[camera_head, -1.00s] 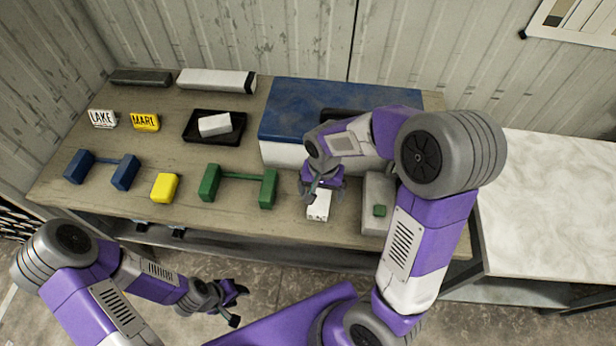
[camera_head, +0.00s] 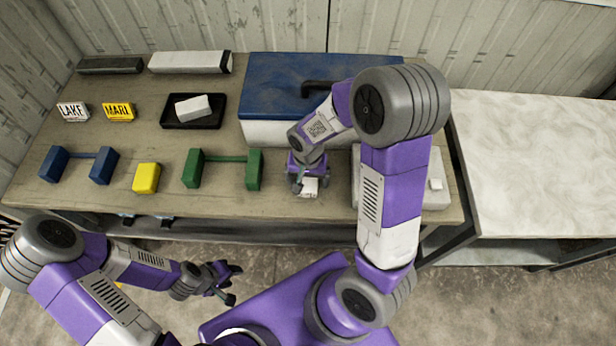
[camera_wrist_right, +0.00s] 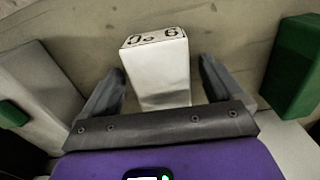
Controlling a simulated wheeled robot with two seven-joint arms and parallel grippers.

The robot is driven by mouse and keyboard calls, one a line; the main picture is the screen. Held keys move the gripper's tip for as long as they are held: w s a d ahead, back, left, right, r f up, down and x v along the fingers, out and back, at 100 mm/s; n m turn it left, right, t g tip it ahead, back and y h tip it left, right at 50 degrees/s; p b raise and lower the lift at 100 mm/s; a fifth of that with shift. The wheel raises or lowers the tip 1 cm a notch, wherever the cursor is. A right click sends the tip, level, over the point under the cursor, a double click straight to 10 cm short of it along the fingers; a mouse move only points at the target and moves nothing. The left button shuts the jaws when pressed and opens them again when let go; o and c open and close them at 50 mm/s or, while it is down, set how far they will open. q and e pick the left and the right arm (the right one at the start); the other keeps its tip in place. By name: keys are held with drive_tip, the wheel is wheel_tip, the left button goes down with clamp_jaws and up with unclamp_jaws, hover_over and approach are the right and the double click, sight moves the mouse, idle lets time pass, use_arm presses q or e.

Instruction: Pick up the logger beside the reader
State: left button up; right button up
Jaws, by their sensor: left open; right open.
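The logger is a small white block (camera_head: 310,187) with dark markings on one end, near the front edge of the bench. It lies between the green cradle and the reader, a grey box (camera_head: 437,200) partly hidden behind my right arm. My right gripper (camera_head: 304,184) is over the logger and covers part of it. In the right wrist view the logger (camera_wrist_right: 160,78) stands between the two open fingers, with a gap on each side. The reader (camera_wrist_right: 35,85) with a green button is at the left there. My left gripper (camera_head: 232,284) is open and empty in front of the bench.
A blue-lidded cooler (camera_head: 290,80) stands behind my right gripper. The green cradle (camera_head: 225,160) is close on its left. Farther left are a yellow block (camera_head: 146,178), a blue cradle (camera_head: 80,158) and a black tray (camera_head: 215,122) holding a white block (camera_head: 192,107).

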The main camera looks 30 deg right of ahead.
drive_tip(key=c, duration=1.1)
